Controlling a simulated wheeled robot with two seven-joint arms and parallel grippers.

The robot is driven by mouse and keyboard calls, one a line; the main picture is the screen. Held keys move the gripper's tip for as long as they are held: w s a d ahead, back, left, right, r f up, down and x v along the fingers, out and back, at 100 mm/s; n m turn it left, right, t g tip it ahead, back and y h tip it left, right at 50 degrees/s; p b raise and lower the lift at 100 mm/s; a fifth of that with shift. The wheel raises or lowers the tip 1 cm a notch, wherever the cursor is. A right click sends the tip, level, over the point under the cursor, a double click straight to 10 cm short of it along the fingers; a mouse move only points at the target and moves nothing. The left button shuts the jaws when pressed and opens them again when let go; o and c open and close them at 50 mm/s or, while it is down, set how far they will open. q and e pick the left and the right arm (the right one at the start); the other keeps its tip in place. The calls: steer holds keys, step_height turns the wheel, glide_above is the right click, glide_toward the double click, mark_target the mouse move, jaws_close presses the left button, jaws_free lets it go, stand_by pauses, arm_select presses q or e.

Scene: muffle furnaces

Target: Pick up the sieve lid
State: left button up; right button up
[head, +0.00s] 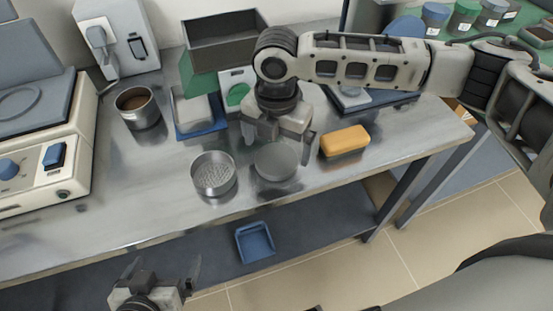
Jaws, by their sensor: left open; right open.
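The sieve lid (277,162) looks like a flat, round grey disc lying on the steel table, just right of the round metal sieve (213,174) with its mesh bottom. My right gripper (279,141) is open and points down over the back edge of the lid, its two fingers spread to the left and right. I cannot tell whether the fingers touch the lid. My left gripper (162,266) is open and empty, low in front of the table's front edge, away from the lid.
A metal cup (138,107), a blue tray (200,121) and a dark bin (224,42) stand behind. A white device (45,165) fills the left. A blue dustpan-like tray (254,242) sits on the lower shelf.

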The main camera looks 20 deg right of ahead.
mark_target(277, 159)
step_height(277, 159, down, 4)
steer(key=shift+r, duration=0.15)
steer(key=c, duration=1)
steer(key=shift+r, duration=0.1)
steer(key=shift+c, duration=0.2)
